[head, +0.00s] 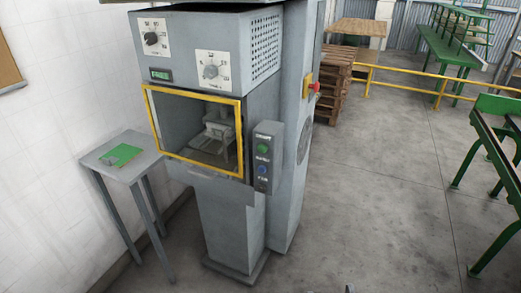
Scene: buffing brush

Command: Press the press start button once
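A grey press machine (222,215) stands in the middle of the head view. A small grey control box (264,157) is on the right of its front. The box carries a green button (262,149) and a blue button (262,170) below it; their labels are too small to read surely. A yellow frame (241,135) surrounds the machine's opening, with a grey fixture (222,130) inside. A small green display (161,75) appears to read "FREE". Neither of my grippers is in view.
A small grey table (130,175) with a green board (121,155) stands left of the machine. A red knob on a yellow plate (308,85) is on its right side. Green benches (495,150), wooden pallets (335,85) and a yellow rail (400,73) stand beyond. The floor at right front is clear.

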